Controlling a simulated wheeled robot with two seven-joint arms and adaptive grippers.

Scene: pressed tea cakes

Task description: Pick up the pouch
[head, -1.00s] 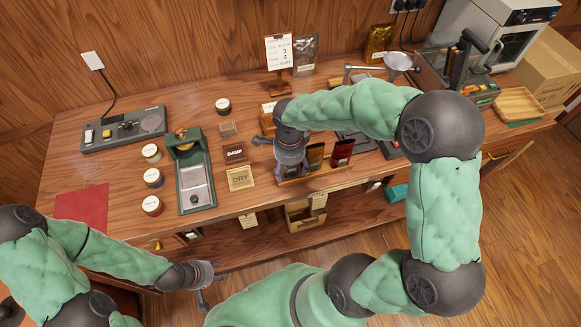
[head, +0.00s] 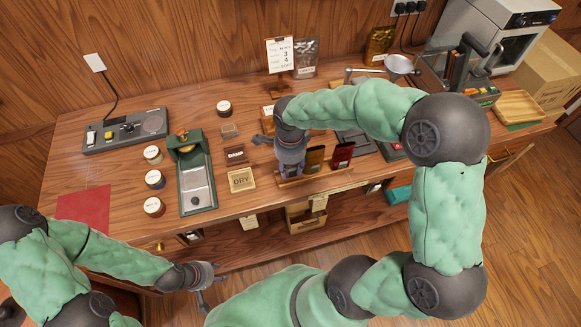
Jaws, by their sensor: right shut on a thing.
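A small wooden rack (head: 325,176) at the counter's front edge holds upright pouches: a brown pouch (head: 315,160) and a red pouch (head: 342,155). My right gripper (head: 290,168) reaches down at the rack's left end, beside the brown pouch. It is shut on a purple-grey pouch there, mostly hidden by the gripper. The pouch's lower end is still at the rack; I cannot tell whether it touches it. My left gripper (head: 212,287) is open and empty, low in front of the counter.
A DRY plaque (head: 241,180) and a DAMP block (head: 235,155) stand left of the rack. Farther left are a green tray device (head: 196,185), several round tins, a scale (head: 125,131) and a red mat (head: 83,208). A sign stand (head: 279,60) and dark pouch (head: 305,58) stand behind.

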